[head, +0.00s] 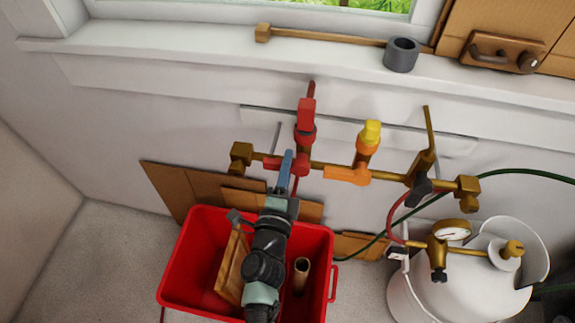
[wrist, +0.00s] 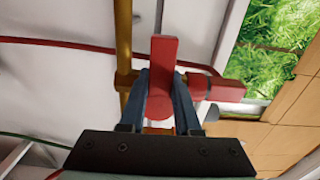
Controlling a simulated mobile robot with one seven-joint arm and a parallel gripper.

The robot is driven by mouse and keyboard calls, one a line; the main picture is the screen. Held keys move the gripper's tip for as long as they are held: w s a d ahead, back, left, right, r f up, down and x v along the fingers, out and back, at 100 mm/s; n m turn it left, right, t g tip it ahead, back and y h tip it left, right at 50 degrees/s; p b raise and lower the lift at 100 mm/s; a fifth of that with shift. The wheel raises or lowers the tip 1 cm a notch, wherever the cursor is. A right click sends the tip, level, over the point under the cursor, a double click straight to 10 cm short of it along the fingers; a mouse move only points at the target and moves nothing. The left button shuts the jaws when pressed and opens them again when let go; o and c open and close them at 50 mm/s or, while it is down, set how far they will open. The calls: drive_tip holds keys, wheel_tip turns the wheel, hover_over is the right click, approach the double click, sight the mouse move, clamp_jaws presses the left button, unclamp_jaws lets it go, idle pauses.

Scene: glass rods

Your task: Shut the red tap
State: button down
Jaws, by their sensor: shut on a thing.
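The red tap (head: 305,115) sits on a brass pipe (head: 330,167) on the wall. Its lever also shows in the wrist view (wrist: 162,60), side by side with the pipe and across the red tap body (wrist: 220,90). My gripper (head: 287,165) reaches up from below to the lever. In the wrist view, my gripper's (wrist: 160,100) two blue-grey fingers are shut on the lever, one on each side. In the head view, the fingers hide part of the lever.
An orange and yellow tap (head: 365,150) and a brass tap with a dark handle (head: 422,165) stand to the right on the pipe. A red crate (head: 190,260) lies below my arm. A white gas cylinder (head: 490,290) with a gauge stands at the lower right.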

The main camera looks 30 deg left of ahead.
idle(0.6)
drive_tip(key=c, duration=0.6)
unclamp_jaws()
drive_tip(key=shift+s, duration=0.1)
drive_tip(key=shift+b+v, duration=1.35)
drive_tip(key=shift+v, duration=5.05)
